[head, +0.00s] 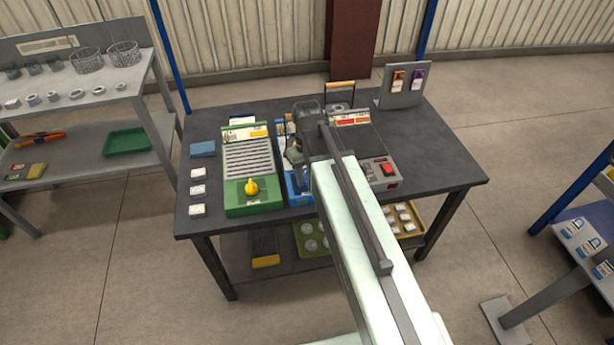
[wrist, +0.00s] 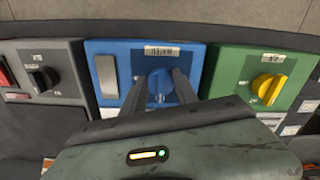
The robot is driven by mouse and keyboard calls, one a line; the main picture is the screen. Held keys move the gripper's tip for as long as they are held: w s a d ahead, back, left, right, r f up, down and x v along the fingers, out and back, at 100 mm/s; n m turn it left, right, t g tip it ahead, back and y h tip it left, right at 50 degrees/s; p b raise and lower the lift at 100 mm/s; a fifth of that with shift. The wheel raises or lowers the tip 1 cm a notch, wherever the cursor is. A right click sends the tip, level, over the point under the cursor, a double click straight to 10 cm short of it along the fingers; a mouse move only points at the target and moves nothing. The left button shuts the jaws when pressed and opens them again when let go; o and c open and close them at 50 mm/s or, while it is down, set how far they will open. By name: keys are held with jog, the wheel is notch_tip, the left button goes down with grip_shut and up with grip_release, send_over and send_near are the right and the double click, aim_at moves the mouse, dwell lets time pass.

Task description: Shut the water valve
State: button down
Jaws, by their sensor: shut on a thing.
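The blue unit (wrist: 125,60) has a round blue knob (wrist: 161,84) and a grey plate at its left in the wrist view. I take this knob to be the water valve. My gripper (wrist: 161,90) is shut on the knob, one finger on each side of it. The knob's pointer and marks are mostly hidden by the fingers. In the head view the blue unit (head: 298,188) stands on the dark table, largely hidden behind my arm. The fingertips are hidden there.
A green unit (head: 252,205) with a yellow knob (head: 251,187) stands close on the left in the head view. A grey unit (head: 382,173) with a red switch is close on the right. Small white blocks (head: 197,190) line the table's left side.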

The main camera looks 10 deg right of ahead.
aim_at(307, 177)
jog(key=shift+w, duration=0.1)
dwell(0.3)
jog(key=c, duration=0.9)
grip_release()
jog(key=shift+c, duration=0.2)
notch_tip(307, 177, up, 8)
jog(key=p, duration=0.8)
jog(key=shift+f, duration=0.1)
jog(key=s+d+m, duration=0.2)
jog(key=s+m, duration=0.1)
jog(key=s, duration=0.4)
jog(key=shift+d, duration=0.2)
